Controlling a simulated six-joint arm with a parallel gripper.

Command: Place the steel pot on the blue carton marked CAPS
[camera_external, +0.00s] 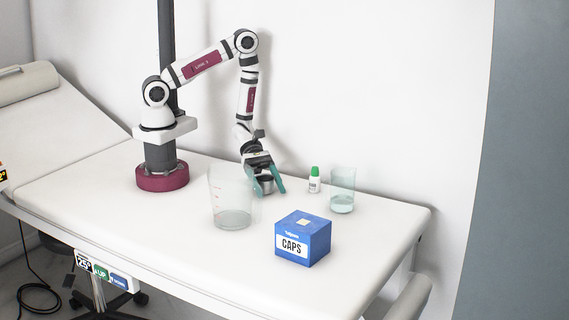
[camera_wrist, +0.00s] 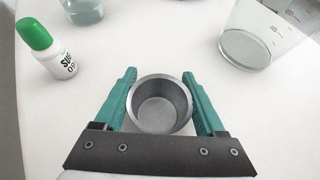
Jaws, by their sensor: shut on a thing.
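The steel pot (camera_wrist: 158,113) is a small, open grey cup, and it looks empty in the wrist view. My gripper (camera_wrist: 163,92) has its teal fingers on either side of the pot and is shut on it. In the external view my gripper (camera_external: 268,184) points down at the pot (camera_external: 266,186), which is at or close to the white bed surface; I cannot tell whether it touches. The blue carton marked CAPS (camera_external: 303,238) stands upright nearer the camera, to the right of my gripper and apart from it. Its top is clear except for a small pale patch.
A clear measuring beaker (camera_external: 231,205) stands left of the carton, near my gripper. A white bottle with a green cap (camera_external: 314,180) and a clear glass (camera_external: 342,190) stand to the right. The padded bed (camera_external: 370,262) has free room right of the carton.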

